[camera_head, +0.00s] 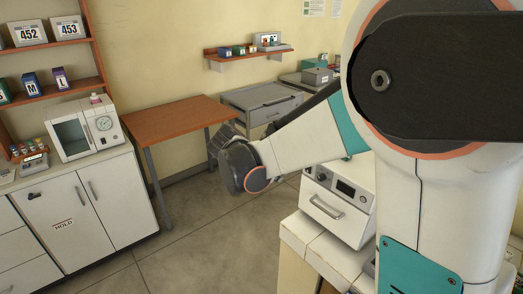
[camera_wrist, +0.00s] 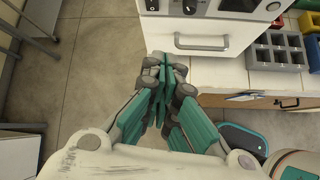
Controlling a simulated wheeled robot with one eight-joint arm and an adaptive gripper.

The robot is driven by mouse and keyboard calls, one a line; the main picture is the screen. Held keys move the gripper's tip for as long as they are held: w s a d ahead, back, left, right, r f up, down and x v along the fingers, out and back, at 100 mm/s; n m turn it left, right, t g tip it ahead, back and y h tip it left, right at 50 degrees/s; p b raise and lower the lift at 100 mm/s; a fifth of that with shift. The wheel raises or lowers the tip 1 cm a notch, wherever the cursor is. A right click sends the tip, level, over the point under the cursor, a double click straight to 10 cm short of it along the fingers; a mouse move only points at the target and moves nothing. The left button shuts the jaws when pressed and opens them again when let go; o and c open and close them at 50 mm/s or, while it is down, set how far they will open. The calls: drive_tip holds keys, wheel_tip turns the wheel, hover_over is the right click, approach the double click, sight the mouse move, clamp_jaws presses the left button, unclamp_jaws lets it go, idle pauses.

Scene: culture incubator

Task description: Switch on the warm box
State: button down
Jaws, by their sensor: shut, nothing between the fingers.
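Two white appliances could be the warm box; I cannot tell which. One (camera_head: 71,138) stands on the left counter, with a windowed door and a round dial with small controls on its right side. The other (camera_head: 337,205) stands on a bench near my arm, with a dark display, knobs and a front handle. The wrist view shows this second one's lower front (camera_wrist: 175,29) at the top edge, cut off by the frame. My gripper (camera_wrist: 164,62) is shut and empty, in front of and below that handle, with no clear contact. No power state is readable.
A grey compartment rack (camera_wrist: 278,52) and coloured bins (camera_wrist: 313,22) sit right of the nearer appliance. An orange-topped table (camera_head: 175,119) and grey drawer unit (camera_head: 262,101) stand at the back. Shelves (camera_head: 50,90) hold numbered boxes above the left counter (camera_head: 130,180). The middle floor is clear.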

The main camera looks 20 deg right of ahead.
drive_tip(key=w+n, duration=0.1)
drive_tip(key=w+n+h+p, duration=0.1)
drive_tip(key=shift+w+a+f, duration=0.1)
drive_tip(key=shift+w+a, duration=0.05)
drive_tip(key=shift+w, duration=0.2)
drive_tip(key=d+r+b+x, duration=0.1)
drive_tip(key=d+r+x, duration=0.1)
drive_tip(key=x, duration=1)
drive_tip(key=shift+w+d+b, duration=0.25)
drive_tip(key=shift+b, duration=0.15)
drive_tip(key=shift+f, duration=0.1)
